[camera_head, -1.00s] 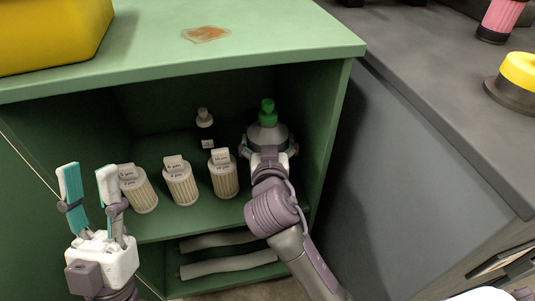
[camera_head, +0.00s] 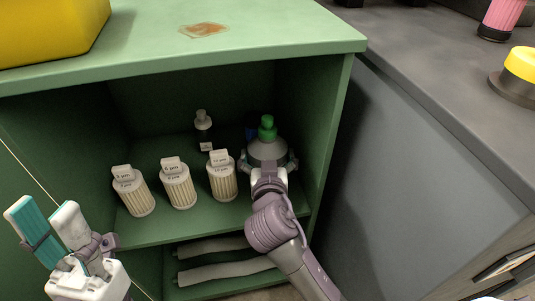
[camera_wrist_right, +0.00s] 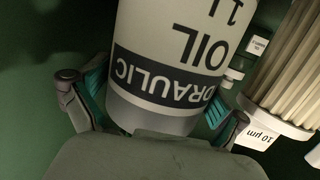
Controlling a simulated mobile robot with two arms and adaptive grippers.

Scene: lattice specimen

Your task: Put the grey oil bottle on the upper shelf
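The grey oil bottle (camera_head: 268,152) with a green cap stands upright at the right of the green cabinet's upper shelf (camera_head: 190,220). I cannot tell whether its base touches the shelf. My right gripper (camera_head: 268,164) is shut on it from the front, one finger on each side. In the right wrist view the bottle (camera_wrist_right: 175,55) shows "OIL" lettering and a dark band between the teal finger pads. Its far side is hidden. My left gripper (camera_head: 50,225) is open and empty, in front of the cabinet at the left.
Several cream filters (camera_head: 179,185) stand left of the bottle. The cabinet's right wall (camera_head: 330,130) is close. Grey rolls (camera_head: 225,266) lie on the lower shelf.

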